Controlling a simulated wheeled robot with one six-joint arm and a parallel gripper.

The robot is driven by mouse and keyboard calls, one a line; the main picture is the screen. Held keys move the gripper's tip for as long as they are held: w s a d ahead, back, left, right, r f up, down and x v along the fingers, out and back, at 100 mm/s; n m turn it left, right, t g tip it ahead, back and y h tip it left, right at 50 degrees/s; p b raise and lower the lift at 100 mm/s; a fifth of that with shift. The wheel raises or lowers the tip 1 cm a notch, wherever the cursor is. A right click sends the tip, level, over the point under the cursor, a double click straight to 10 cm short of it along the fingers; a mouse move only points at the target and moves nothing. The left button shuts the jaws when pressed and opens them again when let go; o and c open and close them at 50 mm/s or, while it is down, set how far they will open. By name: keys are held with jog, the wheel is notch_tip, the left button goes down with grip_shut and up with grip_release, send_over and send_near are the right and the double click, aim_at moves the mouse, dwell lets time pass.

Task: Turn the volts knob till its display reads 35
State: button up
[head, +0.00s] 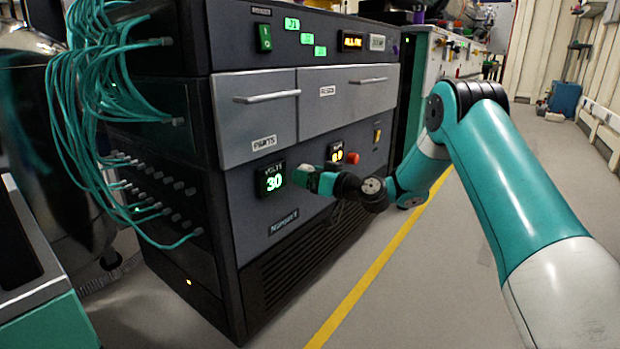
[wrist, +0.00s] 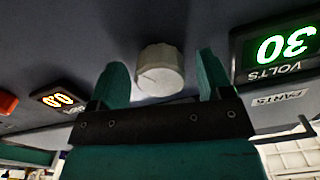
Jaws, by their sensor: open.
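The volts display (head: 271,180) on the front of the rack reads 30 in green. It also shows upside down at the right of the wrist view (wrist: 284,48). The volts knob, a pale round knob (wrist: 160,72), stands out from the dark panel in the wrist view. My gripper (wrist: 162,82) is open, with one teal finger on each side of the knob. I cannot tell whether the fingers touch it.
An orange display (head: 337,153), its digits partly hidden, and a red button (head: 352,158) sit right of my gripper. Drawers with handles (head: 267,96) are above. Teal cables (head: 88,100) hang on the rack's left side. The floor by the yellow line (head: 385,255) is clear.

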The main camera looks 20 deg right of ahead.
jog(key=c, duration=0.9)
jog(key=m+p, duration=0.2)
jog(key=shift+r+m+p, duration=0.25)
jog(key=shift+m+p, duration=0.15)
jog(key=shift+f+m+p, duration=0.25)
jog(key=shift+m+p, duration=0.05)
jog(key=shift+m, duration=0.4)
jog(key=o, duration=0.9)
